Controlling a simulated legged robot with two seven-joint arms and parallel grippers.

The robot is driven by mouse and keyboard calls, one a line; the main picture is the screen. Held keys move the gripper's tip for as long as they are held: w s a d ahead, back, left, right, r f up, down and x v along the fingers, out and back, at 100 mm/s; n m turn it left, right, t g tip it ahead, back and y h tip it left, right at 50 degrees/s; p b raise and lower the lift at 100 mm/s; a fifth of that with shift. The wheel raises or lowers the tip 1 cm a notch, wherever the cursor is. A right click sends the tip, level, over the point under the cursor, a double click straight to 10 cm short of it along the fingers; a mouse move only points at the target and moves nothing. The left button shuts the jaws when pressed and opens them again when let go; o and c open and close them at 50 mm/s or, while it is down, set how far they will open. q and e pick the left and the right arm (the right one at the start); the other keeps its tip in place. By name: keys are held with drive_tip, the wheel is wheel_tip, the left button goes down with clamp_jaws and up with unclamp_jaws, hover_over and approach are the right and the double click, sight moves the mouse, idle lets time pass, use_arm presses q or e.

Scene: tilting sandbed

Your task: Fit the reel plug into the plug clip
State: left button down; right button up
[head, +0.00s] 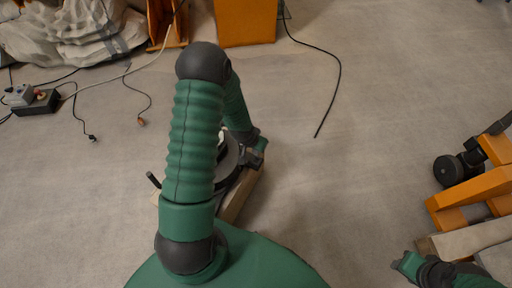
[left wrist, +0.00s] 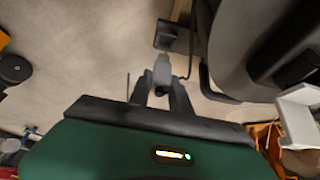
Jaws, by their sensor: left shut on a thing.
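My left gripper (left wrist: 163,88) is shut on the grey reel plug (left wrist: 162,70), which stands up between its two dark fingers in the left wrist view. A dark block that looks like the plug clip (left wrist: 166,37) is just beyond the plug's tip. I cannot tell whether plug and block touch. The dark round reel (left wrist: 235,50) fills the upper right of that view. In the head view my left arm covers much of the reel (head: 229,160), and my left gripper (head: 257,148) is at its right side. My right gripper (head: 408,264) is at the lower right, its fingers unclear.
An orange wooden frame with dark wheels (head: 470,190) stands at the right, near my right arm. A black cable (head: 336,85) lies on the floor. Bags (head: 75,35) and a power strip (head: 38,103) are at the upper left. The middle floor is open.

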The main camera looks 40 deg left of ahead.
use_arm(q)
drive_tip(key=shift+d, duration=0.15)
drive_tip(key=shift+r, duration=0.1)
drive_tip(key=f, duration=0.1)
drive_tip(key=f+b, duration=0.1)
drive_tip(key=f, duration=0.1)
drive_tip(key=shift+a+f, duration=0.3)
drive_tip(key=shift+f, duration=0.1)
drive_tip(key=shift+d+f+b, duration=0.15)
drive_tip(key=shift+f+b, duration=0.35)
drive_tip(key=shift+f+b, duration=0.45)
drive_tip(key=shift+f, duration=0.8)
idle(0.4)
drive_tip(key=c, duration=0.6)
unclamp_jaws()
drive_tip(key=shift+c, duration=0.2)
